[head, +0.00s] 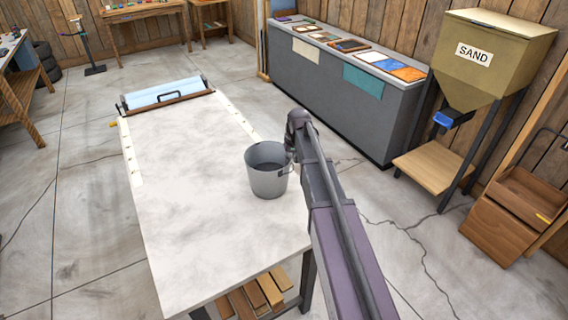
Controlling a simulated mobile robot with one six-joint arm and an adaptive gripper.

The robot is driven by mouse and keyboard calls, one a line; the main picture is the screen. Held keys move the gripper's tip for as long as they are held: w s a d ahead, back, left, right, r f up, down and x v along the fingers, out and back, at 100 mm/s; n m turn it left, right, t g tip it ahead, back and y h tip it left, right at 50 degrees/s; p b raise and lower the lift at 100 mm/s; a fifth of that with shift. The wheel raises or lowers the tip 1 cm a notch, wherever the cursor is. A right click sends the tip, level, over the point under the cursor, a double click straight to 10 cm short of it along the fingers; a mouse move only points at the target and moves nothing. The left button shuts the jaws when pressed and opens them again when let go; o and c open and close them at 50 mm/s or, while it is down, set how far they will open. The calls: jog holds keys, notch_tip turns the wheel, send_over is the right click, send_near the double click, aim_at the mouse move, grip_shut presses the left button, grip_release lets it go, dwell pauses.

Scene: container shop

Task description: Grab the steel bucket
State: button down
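The steel bucket (266,180) stands upright on the pale worktable, near its right edge. It is grey and open at the top, and its inside looks empty from here. My arm comes in from the lower right and ends just right of the bucket. My gripper (291,148) is small and dark in the head view, at or very near the bucket's right rim. I cannot tell whether it touches the rim or whether its fingers are open, as the arm's end partly hides them.
The worktable (190,200) is mostly bare, with a roller device (165,95) at its far end. Wooden pieces (255,295) lie beneath its near end. A grey counter (340,95) with sample tiles stands behind. A sand hopper (485,65) and wooden cart (510,215) stand at right.

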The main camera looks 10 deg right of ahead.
jog(key=shift+r+p, duration=1.35)
jog(key=shift+r, duration=0.1)
jog(key=s+a+r+p, duration=0.1)
jog(key=s+r+p, duration=0.1)
jog(key=s, duration=1.4)
jog(key=shift+a, duration=0.15)
